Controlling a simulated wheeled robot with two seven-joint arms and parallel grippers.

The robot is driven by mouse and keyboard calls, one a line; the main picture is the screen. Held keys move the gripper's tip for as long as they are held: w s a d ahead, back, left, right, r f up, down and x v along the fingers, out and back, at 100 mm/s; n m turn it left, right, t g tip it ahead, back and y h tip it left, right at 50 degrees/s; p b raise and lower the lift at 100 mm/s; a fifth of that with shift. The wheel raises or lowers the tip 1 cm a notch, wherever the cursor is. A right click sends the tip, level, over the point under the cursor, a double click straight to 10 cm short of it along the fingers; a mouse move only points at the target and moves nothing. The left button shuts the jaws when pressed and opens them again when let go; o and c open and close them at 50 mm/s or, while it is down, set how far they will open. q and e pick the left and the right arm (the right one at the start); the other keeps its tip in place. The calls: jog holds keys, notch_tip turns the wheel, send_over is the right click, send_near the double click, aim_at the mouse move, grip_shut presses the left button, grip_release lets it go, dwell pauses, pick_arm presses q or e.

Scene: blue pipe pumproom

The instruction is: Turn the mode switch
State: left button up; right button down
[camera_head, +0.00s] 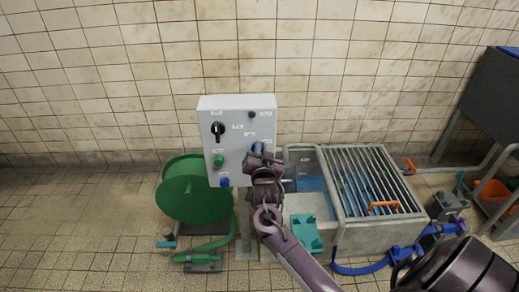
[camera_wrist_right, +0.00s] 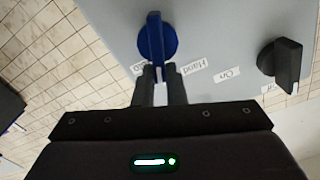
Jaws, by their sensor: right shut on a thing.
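A pale grey control box (camera_head: 236,107) stands in front of the tiled wall. A blue rotary switch (camera_wrist_right: 153,38) with a bar handle sits on its face, with small white labels around it. It also shows in the head view (camera_head: 257,147), partly hidden behind my right gripper (camera_head: 260,155). In the wrist view my right gripper (camera_wrist_right: 160,78) has its two fingers on either side of the lower end of the blue handle, shut on it. A black rotary switch (camera_wrist_right: 283,60) sits beside it; it shows in the head view at the box's upper left (camera_head: 218,130). My left gripper is out of view.
A green button (camera_head: 219,160) and a blue button (camera_head: 225,182) are low on the box. A green hose reel (camera_head: 190,190) stands at its left. A grated tank (camera_head: 340,190) stands at its right, with a blue hose (camera_head: 365,268) in front.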

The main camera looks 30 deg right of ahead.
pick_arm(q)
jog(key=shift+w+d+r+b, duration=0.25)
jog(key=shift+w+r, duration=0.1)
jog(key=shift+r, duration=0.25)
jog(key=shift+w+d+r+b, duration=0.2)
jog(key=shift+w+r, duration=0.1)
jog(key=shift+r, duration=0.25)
pick_arm(e)
jog(key=shift+s+d+f+m, duration=0.15)
jog(key=shift+d+f+m, duration=0.05)
jog(key=shift+m, duration=1.1)
jog(key=shift+s+d+f+m, duration=0.1)
jog(key=shift+d+f+m, duration=0.15)
jog(key=shift+m, duration=1.05)
jog(key=shift+s+d+f+m, duration=0.15)
jog(key=shift+f+m, duration=0.05)
jog(key=shift+m, duration=1.1)
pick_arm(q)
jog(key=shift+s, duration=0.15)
pick_arm(e)
jog(key=c, duration=1.5)
grip_release()
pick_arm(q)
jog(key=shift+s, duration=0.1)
pick_arm(e)
jog(key=shift+a, duration=0.1)
